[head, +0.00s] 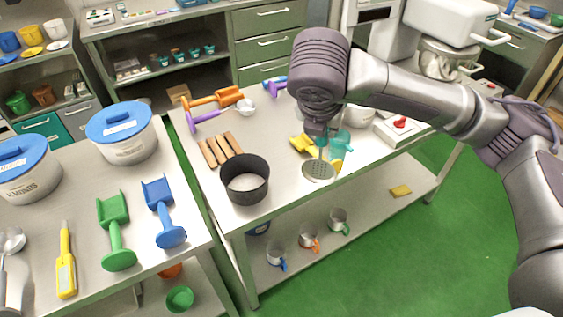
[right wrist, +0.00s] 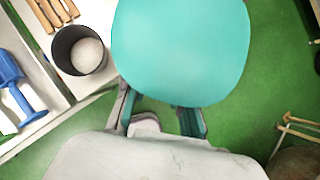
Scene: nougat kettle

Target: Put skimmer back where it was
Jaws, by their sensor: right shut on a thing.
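The skimmer (head: 318,171) has a round perforated metal disc and hangs, disc down, from my right gripper (head: 320,131). In the head view the disc shows near the front edge of the middle table (head: 285,183); its height above the table is hard to tell. My right gripper is shut on its upper end. In the right wrist view a large teal rounded part, apparently the skimmer's handle end (right wrist: 180,50), fills the upper middle, close to the camera, by the fingers (right wrist: 160,118). My left gripper is in neither view.
A dark pot (head: 245,190) with pale contents stands left of the skimmer. Beside the skimmer are a teal jug (head: 345,140) and yellow item (head: 301,143). A red-button device (head: 403,121) is further right. The left table (head: 90,205) holds scoops and tubs.

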